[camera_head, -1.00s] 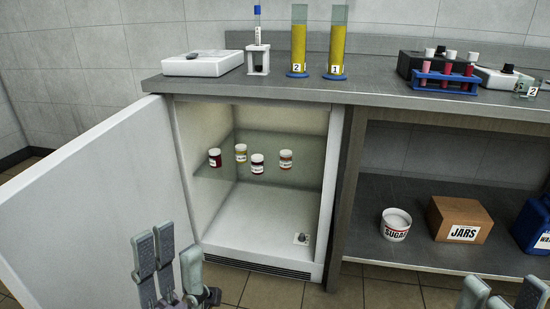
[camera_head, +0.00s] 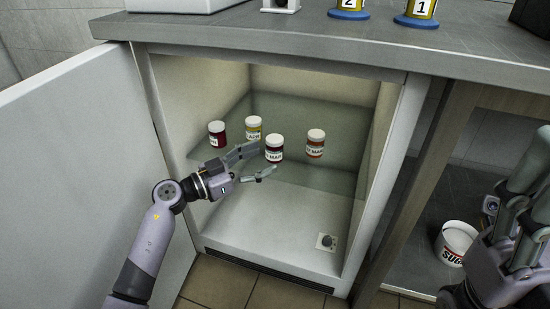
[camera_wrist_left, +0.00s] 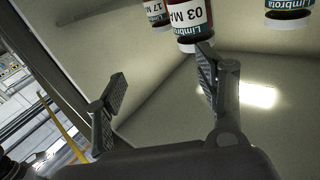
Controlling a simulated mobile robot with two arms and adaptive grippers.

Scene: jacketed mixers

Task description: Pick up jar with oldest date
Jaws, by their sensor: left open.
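Several small white-lidded jars stand on the cabinet's glass shelf (camera_head: 340,176): a dark red jar (camera_head: 217,134) at left, a yellow jar (camera_head: 253,130) behind, a dark red jar (camera_head: 274,149) in front and an orange-red jar (camera_head: 316,144) at right. Their date labels are too small to read fully in the head view. In the left wrist view, one middle jar (camera_wrist_left: 188,22) shows "03 Ma", another (camera_wrist_left: 158,13) "17" and a cut-off date. My left gripper (camera_head: 262,162) is open and empty, fingers close to the front jar. My right gripper (camera_head: 515,215) is at far right, its jaw state unclear.
The cabinet door (camera_head: 80,190) stands wide open at left. The counter (camera_head: 290,35) overhangs the cabinet, with numbered cylinders on it. A sugar tub (camera_head: 456,242) sits on the lower shelf at right.

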